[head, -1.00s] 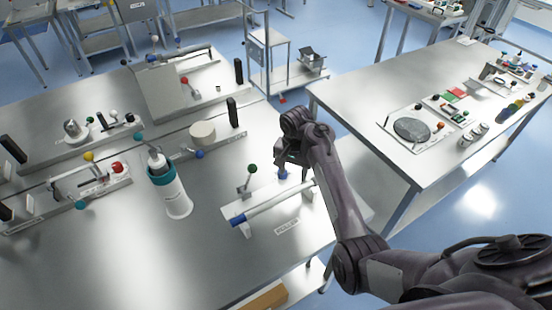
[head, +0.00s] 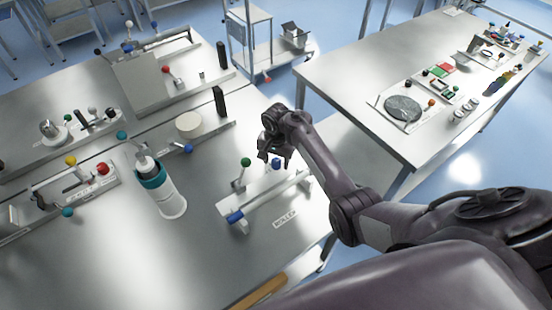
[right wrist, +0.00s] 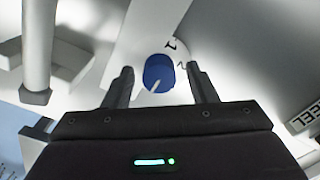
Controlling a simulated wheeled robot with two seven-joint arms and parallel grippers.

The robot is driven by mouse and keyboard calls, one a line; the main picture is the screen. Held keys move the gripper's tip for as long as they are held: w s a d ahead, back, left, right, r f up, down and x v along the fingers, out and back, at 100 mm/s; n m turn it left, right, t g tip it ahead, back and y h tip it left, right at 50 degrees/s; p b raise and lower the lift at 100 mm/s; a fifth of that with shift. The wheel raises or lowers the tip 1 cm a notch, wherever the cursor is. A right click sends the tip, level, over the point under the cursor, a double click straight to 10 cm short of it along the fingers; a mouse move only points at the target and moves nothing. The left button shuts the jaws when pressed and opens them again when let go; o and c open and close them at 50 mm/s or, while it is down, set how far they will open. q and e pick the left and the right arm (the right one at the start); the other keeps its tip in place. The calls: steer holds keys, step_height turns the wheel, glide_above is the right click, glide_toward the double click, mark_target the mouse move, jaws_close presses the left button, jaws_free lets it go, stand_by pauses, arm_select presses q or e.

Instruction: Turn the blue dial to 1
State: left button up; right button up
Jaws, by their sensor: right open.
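The blue dial (head: 277,163) is a small round knob on the white roller fixture on the near table. In the right wrist view the dial (right wrist: 158,70) has a white pointer line slanting to the lower left. Printed marks, one like a 1 and one like a 2, show to its upper right. My right gripper (head: 273,158) is open and just above the dial. In the right wrist view its fingertips (right wrist: 160,76) appear on either side of the dial; I cannot tell whether they touch it. My left gripper is out of view.
A white and teal bottle (head: 163,190) stands further left. A second table (head: 350,80) is to the right, across a gap.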

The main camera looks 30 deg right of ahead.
steer(key=c, duration=1)
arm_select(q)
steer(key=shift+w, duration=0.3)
arm_select(e)
steer(key=shift+o, duration=0.2)
